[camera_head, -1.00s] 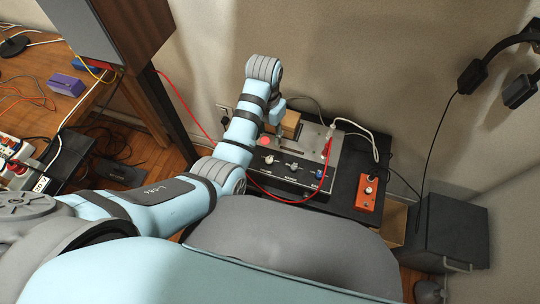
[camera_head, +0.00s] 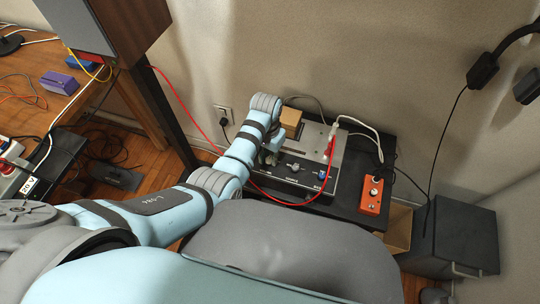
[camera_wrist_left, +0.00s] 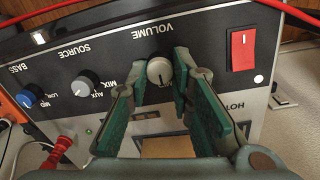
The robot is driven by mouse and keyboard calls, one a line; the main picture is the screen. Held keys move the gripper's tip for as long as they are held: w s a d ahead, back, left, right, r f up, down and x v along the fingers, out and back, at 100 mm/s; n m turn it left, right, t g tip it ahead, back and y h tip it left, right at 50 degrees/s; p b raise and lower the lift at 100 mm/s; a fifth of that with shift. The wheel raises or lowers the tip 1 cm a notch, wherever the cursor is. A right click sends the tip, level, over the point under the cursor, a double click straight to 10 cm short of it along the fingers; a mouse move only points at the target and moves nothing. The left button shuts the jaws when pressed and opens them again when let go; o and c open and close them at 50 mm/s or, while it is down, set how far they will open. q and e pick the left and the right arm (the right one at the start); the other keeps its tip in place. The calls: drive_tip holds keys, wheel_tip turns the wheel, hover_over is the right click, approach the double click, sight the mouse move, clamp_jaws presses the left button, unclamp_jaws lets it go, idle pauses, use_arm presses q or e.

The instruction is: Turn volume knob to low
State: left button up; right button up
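The volume knob (camera_wrist_left: 159,72) is a small light-grey knob on the dark front panel (camera_wrist_left: 207,24) of the amplifier. The word VOLUME shows upside down beside it in the left wrist view. My left gripper (camera_wrist_left: 160,70) has one green-padded finger on each side of the knob, with no clear gap to it. The fingers hide the scale on both sides, and the knob's pointer is too small to read. In the head view my left gripper (camera_head: 267,156) is at the left end of the amplifier (camera_head: 305,160) and hides the knob. My right gripper is not in view.
Beside it are a source knob (camera_wrist_left: 84,84), a blue bass knob (camera_wrist_left: 27,98) and a red rocker switch (camera_wrist_left: 243,50). A red cable (camera_head: 333,150) droops across the amplifier's front. An orange pedal (camera_head: 372,194) stands to the right on the black table.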

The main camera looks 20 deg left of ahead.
use_arm(q)
drive_tip(key=shift+d, duration=0.1)
clamp_jaws()
drive_tip(key=n+p, duration=0.2)
drive_tip(key=shift+r+n, duration=0.15)
drive_tip(key=shift+n, duration=0.15)
drive_tip(key=n+p, duration=0.2)
drive_tip(key=shift+n, duration=0.3)
drive_tip(key=n, duration=0.1)
drive_tip(key=n+p, duration=0.1)
drive_tip(key=n, duration=0.1)
drive_tip(key=shift+a+n, duration=0.2)
drive_tip(key=shift+n, duration=0.1)
drive_tip(key=shift+n+p, duration=0.55)
drive_tip(key=shift+n, duration=1.15)
